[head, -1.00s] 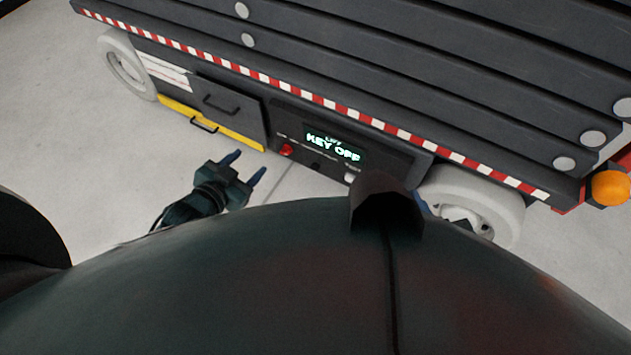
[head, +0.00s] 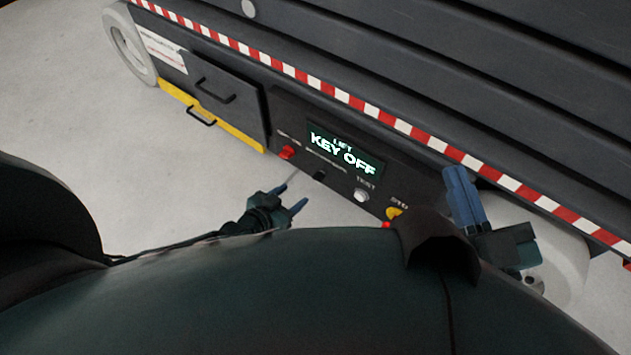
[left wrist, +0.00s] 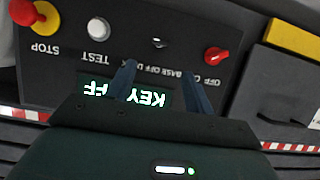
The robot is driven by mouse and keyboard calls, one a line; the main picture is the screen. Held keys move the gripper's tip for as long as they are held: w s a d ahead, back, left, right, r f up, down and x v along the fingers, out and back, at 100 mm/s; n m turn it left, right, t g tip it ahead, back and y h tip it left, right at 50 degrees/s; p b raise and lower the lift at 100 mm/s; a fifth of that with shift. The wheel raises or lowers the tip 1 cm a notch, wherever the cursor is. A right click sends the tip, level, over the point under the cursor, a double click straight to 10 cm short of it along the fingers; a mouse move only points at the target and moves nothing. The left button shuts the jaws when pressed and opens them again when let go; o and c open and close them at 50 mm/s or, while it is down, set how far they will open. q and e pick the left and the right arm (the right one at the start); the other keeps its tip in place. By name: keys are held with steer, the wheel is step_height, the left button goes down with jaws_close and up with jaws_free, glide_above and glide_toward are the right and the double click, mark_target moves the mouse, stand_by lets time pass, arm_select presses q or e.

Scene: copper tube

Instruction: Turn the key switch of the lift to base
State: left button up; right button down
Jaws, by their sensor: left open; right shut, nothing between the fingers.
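The lift's dark control panel (head: 330,185) has a lit display (head: 345,152) reading "LIFT KEY OFF". The key switch (head: 319,175) is a small dark spot below it, under blurred lettering. In the left wrist view the panel is upside down; the key switch (left wrist: 158,43) lies beside the "BASE OFF" lettering, just beyond and between my fingertips. My left gripper (head: 293,197) is open and empty, apart from the panel in the head view; its fingers also show in the left wrist view (left wrist: 160,70). My right gripper (head: 462,195) is shut and empty, right of the panel.
A red knob (head: 287,153) sits left of the key switch. A white TEST button (head: 361,195) and a yellow-based stop button (head: 394,213) are to its right. A drawer front with a handle (head: 215,90) and a yellow bar (head: 190,100) lie further left. Bare floor (head: 180,190) is in front.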

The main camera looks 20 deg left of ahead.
arm_select(q)
steer(key=b+x, duration=0.6)
steer(key=x, duration=0.4)
steer(key=shift+w+f, duration=0.25)
steer(key=shift+w, duration=0.05)
arm_select(e)
step_height(320, 180, up, 8)
steer(key=n+t+y, duration=0.1)
steer(key=n+y, duration=0.6)
steer(key=y, duration=0.1)
steer(key=shift+w+d+n, duration=0.15)
steer(key=shift+d+n, duration=0.25)
arm_select(q)
steer(key=shift+d, duration=0.15)
steer(key=shift+c, duration=0.2)
steer(key=c, duration=0.9)
steer(key=shift+c, duration=0.2)
arm_select(e)
steer(key=shift+f+t, duration=0.1)
steer(key=shift+t, duration=0.3)
